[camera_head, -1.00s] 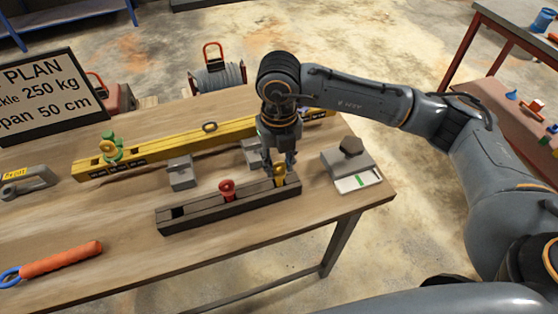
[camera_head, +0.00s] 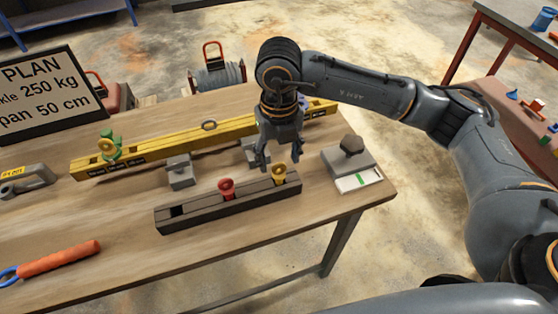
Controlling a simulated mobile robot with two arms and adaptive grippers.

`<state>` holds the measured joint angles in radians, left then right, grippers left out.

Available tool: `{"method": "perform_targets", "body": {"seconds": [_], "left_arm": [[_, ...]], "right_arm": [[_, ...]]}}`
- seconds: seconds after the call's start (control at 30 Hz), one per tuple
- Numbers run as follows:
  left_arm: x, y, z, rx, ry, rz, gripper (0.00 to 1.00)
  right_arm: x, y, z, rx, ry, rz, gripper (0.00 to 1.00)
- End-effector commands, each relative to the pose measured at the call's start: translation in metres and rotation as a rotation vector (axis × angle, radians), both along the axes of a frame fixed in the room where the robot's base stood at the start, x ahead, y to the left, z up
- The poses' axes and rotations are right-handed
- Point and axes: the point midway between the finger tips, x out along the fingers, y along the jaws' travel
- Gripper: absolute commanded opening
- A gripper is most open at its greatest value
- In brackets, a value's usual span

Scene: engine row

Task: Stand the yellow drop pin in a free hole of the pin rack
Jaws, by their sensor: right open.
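The yellow drop pin (camera_head: 280,173) stands upright in the right part of the dark pin rack (camera_head: 233,207), near its right end. A red pin (camera_head: 227,187) stands in the rack to its left. A dark square hole (camera_head: 178,211) at the rack's left end is empty. My right gripper (camera_head: 274,162) is open and empty, its fingers pointing down just behind and above the yellow pin. It appears apart from the pin. My left gripper is not in view.
A yellow beam (camera_head: 180,141) with a green shackle (camera_head: 111,147) lies behind the rack, with grey blocks (camera_head: 181,173) in front. A grey block with a dark knob (camera_head: 349,157) stands right. An orange-handled tool (camera_head: 62,260) lies front left. The front middle table is clear.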

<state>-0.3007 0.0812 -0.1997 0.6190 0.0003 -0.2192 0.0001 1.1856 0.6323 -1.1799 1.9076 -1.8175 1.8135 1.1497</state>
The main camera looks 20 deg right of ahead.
Motion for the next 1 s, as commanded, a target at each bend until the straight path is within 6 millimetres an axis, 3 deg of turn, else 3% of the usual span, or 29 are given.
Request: {"method": "perform_targets", "body": {"seconds": [0.2,0.4,0.6,1.0], "left_arm": [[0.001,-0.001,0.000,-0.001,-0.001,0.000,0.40],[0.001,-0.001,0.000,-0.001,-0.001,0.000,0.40],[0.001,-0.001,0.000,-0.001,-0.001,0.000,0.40],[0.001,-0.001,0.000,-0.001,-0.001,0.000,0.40]], "right_arm": [[0.001,0.001,0.050,0.002,-0.006,0.000,0.58],[0.001,0.001,0.083,0.001,-0.004,-0.001,0.58],[0.000,0.000,0.096,0.001,-0.001,-0.001,0.58],[0.000,0.000,0.096,0.001,0.000,0.000,0.58]]}}
